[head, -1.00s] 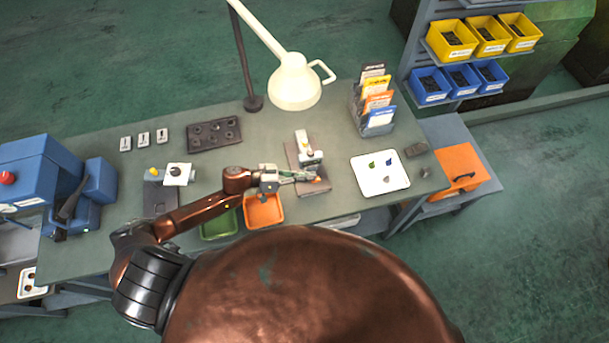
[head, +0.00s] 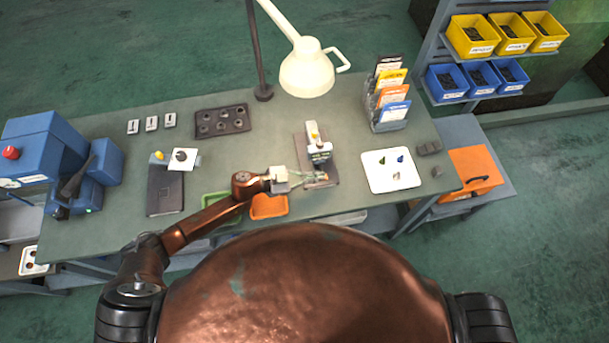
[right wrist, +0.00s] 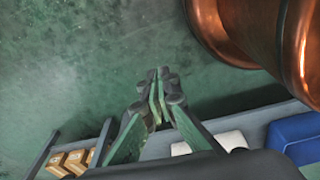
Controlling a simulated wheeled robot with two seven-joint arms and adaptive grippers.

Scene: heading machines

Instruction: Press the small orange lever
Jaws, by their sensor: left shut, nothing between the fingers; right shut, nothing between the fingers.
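A small white and grey machine (head: 319,152) stands on a dark base plate (head: 304,143) near the middle of the bench, with a small yellow-orange part (head: 314,130) on top. My left gripper (head: 320,179) is shut and empty, its fingertips low over the front of that base plate. The fingers cover part of the machine's front, and I cannot make out a separate orange lever there or tell whether they touch anything. My right gripper (right wrist: 160,88) is shut and empty in the right wrist view, with green floor behind it.
An orange tray (head: 270,206) and a green tray (head: 221,200) lie at the bench's front edge beside my left arm. A white lamp (head: 308,70) hangs over the back. A white plate (head: 391,171) with small pieces lies right of the machine. A dark holed tray (head: 222,120) lies behind left.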

